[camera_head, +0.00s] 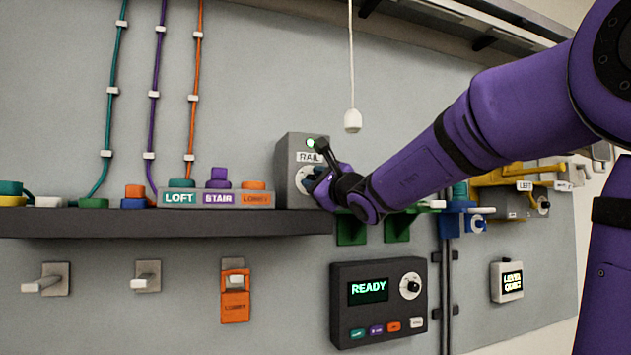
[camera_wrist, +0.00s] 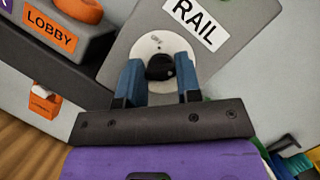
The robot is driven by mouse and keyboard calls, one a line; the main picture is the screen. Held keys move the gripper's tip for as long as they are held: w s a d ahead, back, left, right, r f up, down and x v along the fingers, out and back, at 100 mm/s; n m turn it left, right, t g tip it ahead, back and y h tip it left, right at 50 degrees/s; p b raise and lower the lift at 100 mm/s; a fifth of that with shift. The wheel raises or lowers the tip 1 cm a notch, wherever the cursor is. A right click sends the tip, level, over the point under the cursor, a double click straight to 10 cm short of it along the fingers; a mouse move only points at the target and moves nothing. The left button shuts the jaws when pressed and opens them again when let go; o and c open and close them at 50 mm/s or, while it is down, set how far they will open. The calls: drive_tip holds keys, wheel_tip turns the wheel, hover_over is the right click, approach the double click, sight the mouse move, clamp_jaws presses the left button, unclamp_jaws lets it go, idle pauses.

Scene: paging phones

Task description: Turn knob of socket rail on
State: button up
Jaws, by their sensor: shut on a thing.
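The socket rail is a grey box (camera_head: 290,150) labelled RAIL, on the dark shelf. A small light (camera_head: 311,143) at its top glows green. Its knob is black on a white round dial; in the wrist view the knob (camera_wrist: 160,69) sits between the blue fingers. The white dial (camera_wrist: 150,48) bears a small mark at its top, too small to read surely. My gripper (camera_wrist: 159,78) is shut on the knob, one finger on each side. In the head view my gripper (camera_head: 312,181) covers part of the dial and the knob.
A dark shelf (camera_head: 150,222) runs left with LOFT, STAIR and LOBBY sockets (camera_head: 216,198). A READY panel (camera_head: 380,305) hangs below. A white pull cord (camera_head: 352,120) hangs above my arm. Green brackets (camera_head: 397,228) are right of the box.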

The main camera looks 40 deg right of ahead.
drive_tip(key=shift+f+m, duration=0.1)
drive_tip(key=shift+m, duration=0.3)
drive_tip(key=o, duration=0.9)
drive_tip(key=shift+s, duration=0.1)
drive_tip(key=v, duration=1)
drive_tip(key=shift+s+a+f, duration=0.1)
drive_tip(key=shift+s+f, duration=0.05)
drive_tip(key=shift+s, duration=0.1)
